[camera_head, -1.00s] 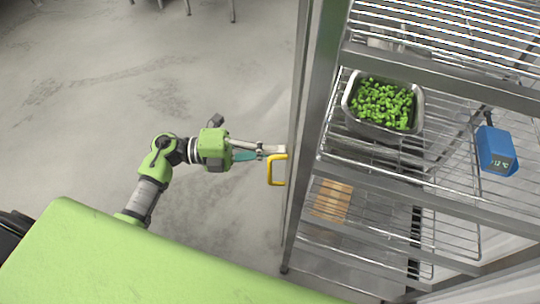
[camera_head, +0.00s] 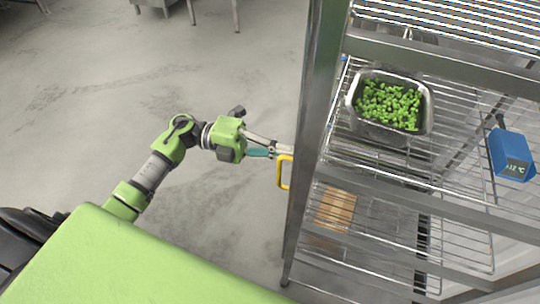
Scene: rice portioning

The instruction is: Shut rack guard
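The steel rack (camera_head: 440,188) stands on the right with open wire shelves. A tall grey metal edge (camera_head: 306,150) runs down its left side, seen nearly edge-on; I take it to be the guard. A yellow handle (camera_head: 282,172) sticks out to the left from that edge. My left gripper (camera_head: 284,150) is at the top of the handle, its fingers pointing right toward the metal edge. The fingertips overlap the handle's upper end in the picture, so I cannot tell if they grip it. My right gripper is not in view.
A metal pan of green vegetables (camera_head: 390,106) sits on a rack shelf. A blue temperature display (camera_head: 511,155) is at the right. A wooden-looking block (camera_head: 335,210) lies lower in the rack. The grey floor (camera_head: 90,110) to the left is clear.

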